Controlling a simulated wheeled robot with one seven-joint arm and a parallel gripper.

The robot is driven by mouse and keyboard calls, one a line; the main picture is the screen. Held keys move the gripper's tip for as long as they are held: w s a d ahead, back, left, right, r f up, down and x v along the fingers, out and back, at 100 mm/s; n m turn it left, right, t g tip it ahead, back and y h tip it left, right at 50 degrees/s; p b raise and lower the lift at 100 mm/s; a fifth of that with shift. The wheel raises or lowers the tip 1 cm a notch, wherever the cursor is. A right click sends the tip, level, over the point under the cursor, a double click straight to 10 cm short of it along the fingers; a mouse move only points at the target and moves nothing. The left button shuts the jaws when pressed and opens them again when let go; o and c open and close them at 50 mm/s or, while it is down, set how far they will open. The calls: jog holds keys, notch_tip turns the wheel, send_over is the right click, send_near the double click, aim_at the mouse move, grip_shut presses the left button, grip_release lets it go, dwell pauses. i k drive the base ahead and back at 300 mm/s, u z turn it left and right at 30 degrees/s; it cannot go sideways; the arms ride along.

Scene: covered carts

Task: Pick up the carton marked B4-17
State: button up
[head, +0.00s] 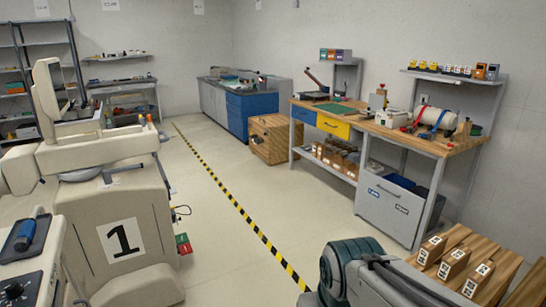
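No carton that I can read as B4-17 shows in the head view. Several small wooden-looking pieces with white labels, one of them a labelled block (455,263), sit at the lower right; their print is too small to read. A cream covered cart (135,235) with a large black "1" on a white sheet stands at the left. My gripper is not in view, so I cannot tell whether it is open or shut.
A yellow-black striped line (238,208) crosses the open pale floor. A workbench (436,143) with a grey cabinet (388,208) stands at the right. A wooden crate (273,140) sits beside blue drawers (250,115). Metal shelving (20,45) is at the back left.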

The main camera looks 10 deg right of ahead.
aim_at(432, 249)
jog(key=z, duration=0.1)
jog(key=i, duration=1.75)
jog(key=z, duration=1)
jog(key=i, duration=1.35)
jog(key=z, duration=1.45)
jog(key=i, duration=0.65)
jog(key=z, duration=0.3)
